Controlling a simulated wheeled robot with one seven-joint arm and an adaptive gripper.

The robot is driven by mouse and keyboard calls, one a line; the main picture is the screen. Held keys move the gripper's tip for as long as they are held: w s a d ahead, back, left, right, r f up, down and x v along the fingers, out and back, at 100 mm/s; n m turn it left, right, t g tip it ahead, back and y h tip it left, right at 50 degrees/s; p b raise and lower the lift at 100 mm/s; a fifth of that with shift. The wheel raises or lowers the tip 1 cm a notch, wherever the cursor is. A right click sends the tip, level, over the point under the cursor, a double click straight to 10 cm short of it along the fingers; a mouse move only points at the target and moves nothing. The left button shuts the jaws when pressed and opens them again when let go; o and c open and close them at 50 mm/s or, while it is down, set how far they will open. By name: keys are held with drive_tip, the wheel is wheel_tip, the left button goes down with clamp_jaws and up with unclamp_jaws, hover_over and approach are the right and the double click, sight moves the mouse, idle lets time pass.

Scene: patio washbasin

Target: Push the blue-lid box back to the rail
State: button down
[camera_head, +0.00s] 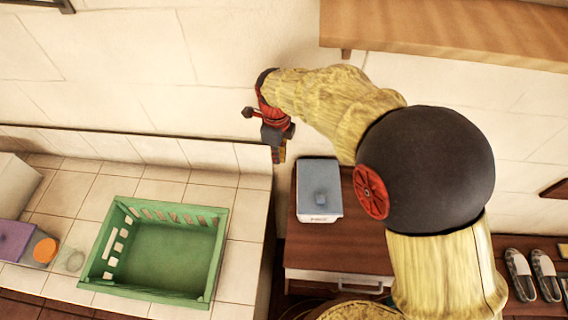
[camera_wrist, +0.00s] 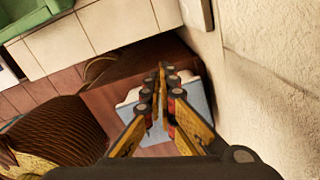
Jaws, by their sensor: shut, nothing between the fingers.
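The blue-lid box (camera_head: 320,190) has a grey-blue lid with a small knob and a white body. It stands upright on the brown cabinet top (camera_head: 338,257), near the wall. My gripper (camera_head: 280,158) is shut and empty, pointing down, to the upper left of the box in the head view, with a visible gap between them. In the wrist view the shut fingers (camera_wrist: 161,70) cover part of the box (camera_wrist: 193,94), which lies beyond them. I cannot make out a rail for certain in either view.
A tiled counter (camera_head: 247,228) with a green crate (camera_head: 216,262) stands left of the cabinet. A jar with an orange lid (camera_head: 45,252) and a purple box (camera_head: 14,240) are at its left. A wooden shelf (camera_head: 445,35) juts from the wall above. Shoes (camera_head: 532,275) lie at right.

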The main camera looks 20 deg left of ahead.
drive_tip(key=d+f, duration=0.4)
drive_tip(key=f, duration=0.5)
drive_tip(key=shift+d, duration=0.1)
drive_tip(key=shift+d, duration=0.85)
